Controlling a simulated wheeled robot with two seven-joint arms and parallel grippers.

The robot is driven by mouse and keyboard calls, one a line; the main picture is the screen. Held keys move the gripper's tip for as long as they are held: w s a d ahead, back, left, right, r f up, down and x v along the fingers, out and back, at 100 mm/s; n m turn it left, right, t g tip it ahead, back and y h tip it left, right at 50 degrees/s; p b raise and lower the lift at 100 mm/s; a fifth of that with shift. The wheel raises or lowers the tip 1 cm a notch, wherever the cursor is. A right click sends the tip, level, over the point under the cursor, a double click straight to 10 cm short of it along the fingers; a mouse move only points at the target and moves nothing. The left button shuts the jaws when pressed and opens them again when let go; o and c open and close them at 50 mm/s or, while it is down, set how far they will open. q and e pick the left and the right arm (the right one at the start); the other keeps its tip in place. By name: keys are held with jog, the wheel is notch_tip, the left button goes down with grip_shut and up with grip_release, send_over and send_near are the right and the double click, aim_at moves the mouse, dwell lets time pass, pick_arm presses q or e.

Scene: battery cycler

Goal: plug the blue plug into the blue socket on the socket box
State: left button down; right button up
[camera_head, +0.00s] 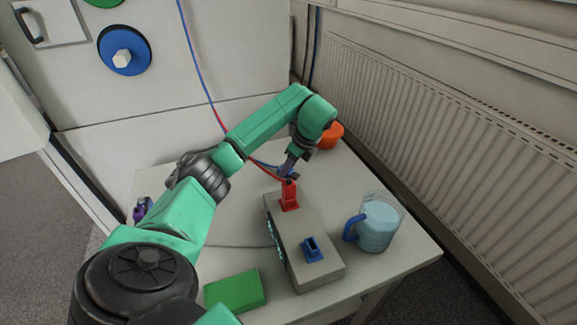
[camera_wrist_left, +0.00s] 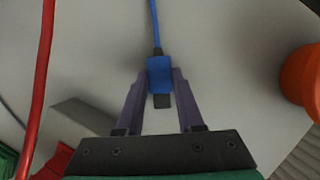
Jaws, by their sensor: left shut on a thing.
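My left gripper (camera_head: 288,169) is above the table, just behind the far end of the grey socket box (camera_head: 319,276). In the left wrist view its two purple fingers (camera_wrist_left: 160,78) are shut on the blue plug (camera_wrist_left: 159,73), with a blue cable (camera_wrist_left: 154,22) running from one end and a dark tip at the other. In the head view I cannot make out the plug clearly. The blue socket (camera_head: 313,250) is on top of the box at its near end and looks empty. My right gripper is not in view.
A red plug (camera_head: 289,190) stands upright at the box's far end, with a red cable (camera_wrist_left: 42,75). A pitcher (camera_head: 378,233) stands right of the box, a green block (camera_head: 235,290) lies to its left. An orange container (camera_head: 330,135) stands behind, near the radiator (camera_head: 430,130).

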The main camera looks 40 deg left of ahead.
aim_at(292, 171)
pick_arm(q)
jog(key=shift+c, duration=2.2)
grip_release()
jog(key=v, duration=0.3)
jog(key=p+v, duration=0.6)
jog(key=v, duration=0.5)
jog(key=shift+r, duration=0.3)
jog(key=shift+f, duration=0.1)
